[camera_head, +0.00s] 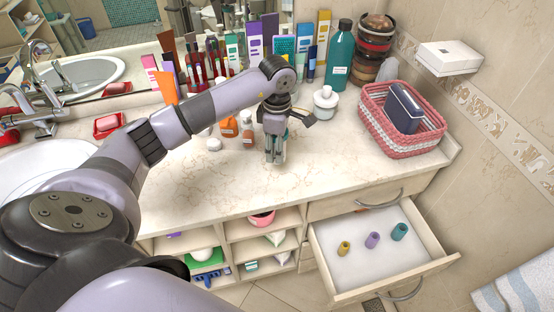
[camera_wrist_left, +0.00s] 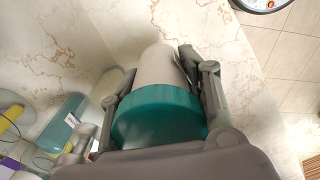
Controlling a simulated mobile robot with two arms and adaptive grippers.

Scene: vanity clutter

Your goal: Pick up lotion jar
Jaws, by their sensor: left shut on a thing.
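My left gripper (camera_head: 274,158) points down just above or at the marble counter. It is shut on the lotion jar, which is mostly hidden by the fingers in the head view. In the left wrist view the lotion jar (camera_wrist_left: 160,115) shows a wide teal lid nearest the camera and a pale cylindrical body, with a finger of my left gripper (camera_wrist_left: 158,72) on each side. Whether the jar touches the counter I cannot tell. My right gripper is in neither view.
A white jar (camera_head: 325,103) and a teal bottle (camera_head: 340,58) stand behind the gripper. Small orange bottles (camera_head: 229,127) stand left of it. A pink basket (camera_head: 405,125) is at right. An open drawer (camera_head: 440,262) juts out below. The front counter is clear.

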